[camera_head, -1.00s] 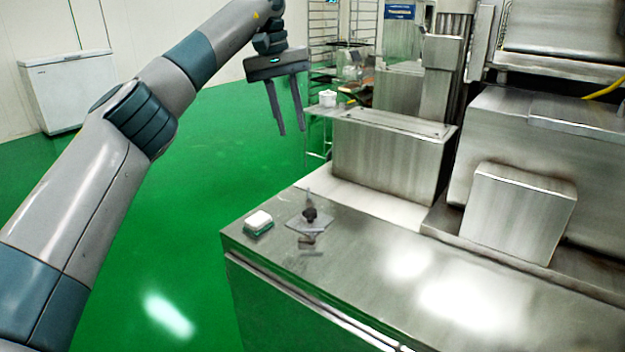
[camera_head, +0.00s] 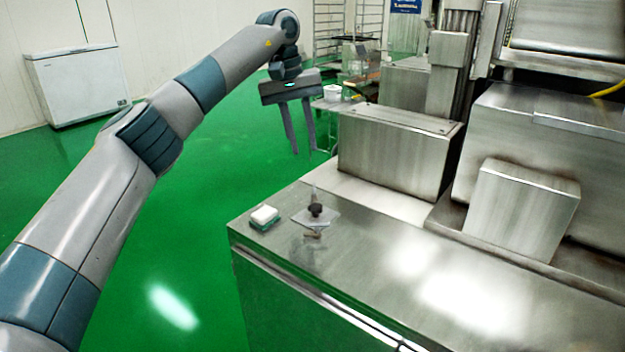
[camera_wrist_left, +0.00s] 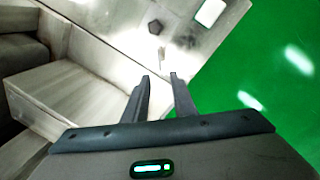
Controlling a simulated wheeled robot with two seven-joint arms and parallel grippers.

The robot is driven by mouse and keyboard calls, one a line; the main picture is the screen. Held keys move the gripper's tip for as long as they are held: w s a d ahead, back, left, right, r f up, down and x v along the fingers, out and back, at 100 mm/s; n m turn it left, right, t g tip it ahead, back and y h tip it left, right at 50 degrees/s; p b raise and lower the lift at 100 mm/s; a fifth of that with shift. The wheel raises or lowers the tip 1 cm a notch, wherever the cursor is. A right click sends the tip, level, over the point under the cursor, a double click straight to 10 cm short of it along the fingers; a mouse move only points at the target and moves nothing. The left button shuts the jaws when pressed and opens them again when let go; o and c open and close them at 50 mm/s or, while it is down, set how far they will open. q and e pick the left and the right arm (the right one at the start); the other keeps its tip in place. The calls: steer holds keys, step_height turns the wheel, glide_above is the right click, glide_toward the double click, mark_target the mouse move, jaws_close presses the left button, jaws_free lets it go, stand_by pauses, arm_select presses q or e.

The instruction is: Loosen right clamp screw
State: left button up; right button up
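A dark knob (camera_head: 316,209), which may be a clamp screw, stands on a small grey plate (camera_head: 328,219) near the left end of the steel table. My right gripper is not in view.
A white block with a green base (camera_head: 264,217) lies left of the plate on the steel table (camera_head: 400,290). Steel machine housings (camera_head: 395,155) rise behind it. A small metal piece (camera_head: 313,234) lies before the plate. Green floor is open to the left.

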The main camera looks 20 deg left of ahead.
mark_target(314, 186)
arm_select(q)
steer(key=f+p, duration=0.1)
steer(key=f, duration=0.2)
steer(key=d+f+p, duration=0.1)
steer(key=f, duration=0.3)
steer(key=d+f+p, duration=0.1)
steer(key=f, duration=0.3)
steer(key=shift+w+f, duration=0.1)
steer(key=shift+w, duration=0.25)
jaws_close()
